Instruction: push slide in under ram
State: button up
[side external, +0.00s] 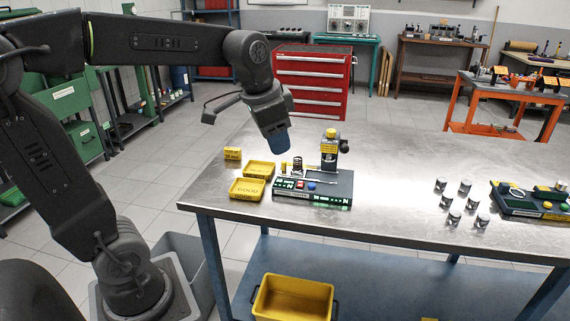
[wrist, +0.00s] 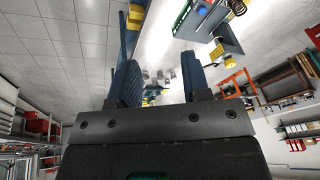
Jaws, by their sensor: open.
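A dark tester (side external: 330,190) with lit displays and buttons stands on the metal bench. The spring also shows at the top of the wrist view (wrist: 237,7). My gripper (side external: 276,147) hangs above and left of the tester, touching nothing. In the wrist view its blue fingers (wrist: 160,65) are apart with nothing held.
Two yellow trays (side external: 248,197) and a small yellow box (side external: 233,153) lie left of the tester. Several small metal cylinders (side external: 454,217) stand to the right, beside another dark fixture (side external: 520,207). The bench (side external: 390,205) between is clear.

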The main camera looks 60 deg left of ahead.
jog(key=w+a+f+m+g, duration=0.2)
jog(key=w+a, duration=0.7)
jog(key=m+g, duration=0.2)
jog(key=m, duration=0.1)
send_near(284, 161)
jog(key=shift+h, duration=0.3)
jog(key=f, duration=1)
jog(key=shift+s+a+f, duration=0.2)
jog(key=shift+a, duration=0.05)
grip_shut()
